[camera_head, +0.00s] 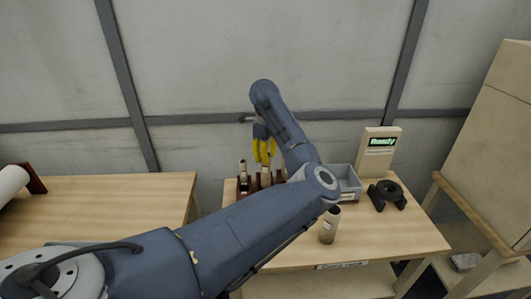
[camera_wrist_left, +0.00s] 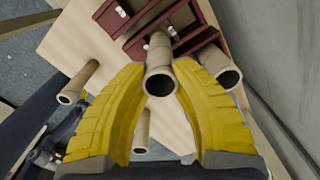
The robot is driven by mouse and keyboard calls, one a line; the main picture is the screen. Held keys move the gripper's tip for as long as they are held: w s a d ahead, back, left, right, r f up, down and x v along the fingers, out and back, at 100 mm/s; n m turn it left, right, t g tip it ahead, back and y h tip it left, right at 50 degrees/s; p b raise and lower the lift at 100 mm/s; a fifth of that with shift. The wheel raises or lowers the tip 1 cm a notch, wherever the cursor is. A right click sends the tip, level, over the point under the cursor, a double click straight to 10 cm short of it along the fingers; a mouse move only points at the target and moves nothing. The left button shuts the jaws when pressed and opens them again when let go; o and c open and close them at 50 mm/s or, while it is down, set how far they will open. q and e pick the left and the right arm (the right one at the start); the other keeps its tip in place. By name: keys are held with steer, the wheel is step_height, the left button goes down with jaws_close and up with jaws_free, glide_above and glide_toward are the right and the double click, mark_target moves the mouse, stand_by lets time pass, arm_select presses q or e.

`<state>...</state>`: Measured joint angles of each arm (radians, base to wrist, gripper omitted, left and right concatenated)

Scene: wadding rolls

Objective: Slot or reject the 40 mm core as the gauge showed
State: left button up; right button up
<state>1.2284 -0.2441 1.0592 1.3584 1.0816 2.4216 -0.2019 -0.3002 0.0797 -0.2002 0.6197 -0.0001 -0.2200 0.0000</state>
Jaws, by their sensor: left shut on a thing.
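My left gripper (camera_head: 264,158) has its yellow fingers pointing down above the dark red core rack (camera_head: 231,192) at the back left of the table. In the left wrist view the fingers (camera_wrist_left: 160,82) are shut on a brown tubular core (camera_wrist_left: 158,52), its open end facing the camera. The far end of this core overlaps the rack (camera_wrist_left: 112,18); I cannot tell whether it sits in a slot. No size mark is readable on it. A grey bin (camera_head: 349,180) stands right of the rack. My right gripper is not in view.
Another core (camera_head: 329,226) stands upright on the table (camera_head: 400,235). More cores, such as one at the left (camera_head: 243,168), stand at the rack. A black ring gauge (camera_head: 387,195) is at the right, before a display (camera_head: 379,150) reading "Ready". A wall is close behind.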

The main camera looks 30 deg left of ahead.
mark_target(265, 167)
arm_select(q)
steer(key=shift+f, duration=2.5)
steer(key=o, duration=0.8)
